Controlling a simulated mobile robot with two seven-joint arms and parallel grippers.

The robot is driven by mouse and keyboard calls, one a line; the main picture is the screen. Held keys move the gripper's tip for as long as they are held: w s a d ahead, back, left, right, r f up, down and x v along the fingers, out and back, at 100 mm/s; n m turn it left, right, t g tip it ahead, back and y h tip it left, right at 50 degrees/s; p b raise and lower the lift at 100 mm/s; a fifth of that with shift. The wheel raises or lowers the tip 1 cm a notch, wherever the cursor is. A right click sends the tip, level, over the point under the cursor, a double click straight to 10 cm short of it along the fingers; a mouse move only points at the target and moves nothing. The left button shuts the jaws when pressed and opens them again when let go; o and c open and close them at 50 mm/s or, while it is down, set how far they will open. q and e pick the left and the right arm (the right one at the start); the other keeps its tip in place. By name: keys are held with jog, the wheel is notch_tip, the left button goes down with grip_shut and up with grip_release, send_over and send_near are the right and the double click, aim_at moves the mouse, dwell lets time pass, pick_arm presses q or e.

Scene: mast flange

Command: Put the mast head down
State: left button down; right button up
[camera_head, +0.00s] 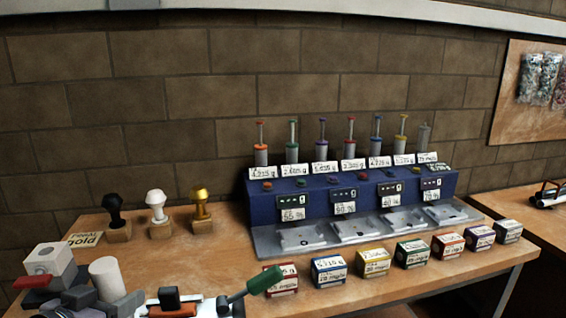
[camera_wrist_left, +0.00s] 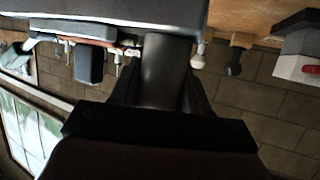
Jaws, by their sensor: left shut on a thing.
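My left gripper (camera_wrist_left: 163,72) is shut on a dark grey stem in the left wrist view. A wide grey body, which I take to be the mast head (camera_wrist_left: 105,14), fills the top of that view at the stem's far end. In the head view my left arm comes in at the bottom left, over the near end of the wooden bench. White and grey parts crowd together there, and I cannot tell the gripper's fingers from the held thing. What lies under the mast head is hidden. My right gripper is not in view.
Black (camera_head: 114,211), white (camera_head: 156,206) and gold (camera_head: 201,204) knobbed pieces stand on wooden blocks. A blue dispenser rack (camera_head: 290,206) stands behind several small labelled boxes, including a red one (camera_head: 281,280). A green-ended piece (camera_head: 262,281) shows near the front edge. Bare bench (camera_head: 225,250) lies between.

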pick_arm(q)
jog(key=s+d+f+n+y, duration=0.1)
jog(key=s+d+f, duration=0.2)
jog(key=d, duration=0.6)
jog(key=shift+f+y, duration=0.3)
jog(key=shift+f, duration=0.3)
